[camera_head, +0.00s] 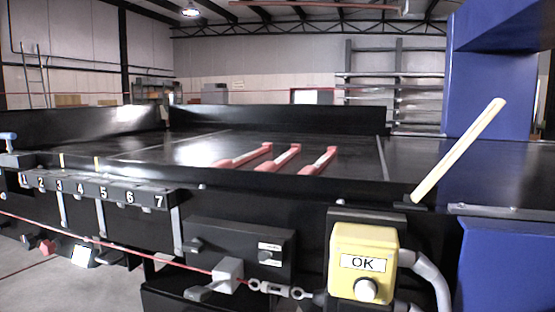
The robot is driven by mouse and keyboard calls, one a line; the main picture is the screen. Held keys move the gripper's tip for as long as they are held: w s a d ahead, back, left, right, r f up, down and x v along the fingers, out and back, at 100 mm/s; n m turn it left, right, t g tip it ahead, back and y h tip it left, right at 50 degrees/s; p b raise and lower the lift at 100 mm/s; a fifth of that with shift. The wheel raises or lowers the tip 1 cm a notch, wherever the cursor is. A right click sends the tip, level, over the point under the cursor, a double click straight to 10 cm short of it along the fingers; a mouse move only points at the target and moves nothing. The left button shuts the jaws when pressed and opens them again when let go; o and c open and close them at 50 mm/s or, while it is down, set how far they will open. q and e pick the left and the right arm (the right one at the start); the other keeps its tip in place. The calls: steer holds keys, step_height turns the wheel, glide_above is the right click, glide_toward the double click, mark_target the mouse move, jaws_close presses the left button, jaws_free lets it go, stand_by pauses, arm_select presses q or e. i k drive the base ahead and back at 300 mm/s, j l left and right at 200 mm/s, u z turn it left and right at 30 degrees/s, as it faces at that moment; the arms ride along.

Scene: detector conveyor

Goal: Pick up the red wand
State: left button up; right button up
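Three slim wand-like bars with red ends and pale middles lie side by side on the black conveyor bed: a left one (243,157), a middle one (282,158) and a right one (318,160). They are apart from one another and slanted to the upper right. A pale yellow stick (460,150) stands tilted to the right at the conveyor's front edge, its lower end in a dark holder. No wholly red wand shows. Neither of my grippers is in view.
A yellow box marked OK (363,262) with a round button sits on the conveyor's front. A numbered strip (92,190) runs along the front left. A tall blue housing (490,85) rises at the right. The conveyor bed around the bars is clear.

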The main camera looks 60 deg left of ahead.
mark_target(268, 165)
steer(key=u, duration=1.75)
steer(key=k+z, duration=0.15)
steer(key=i+j, duration=0.05)
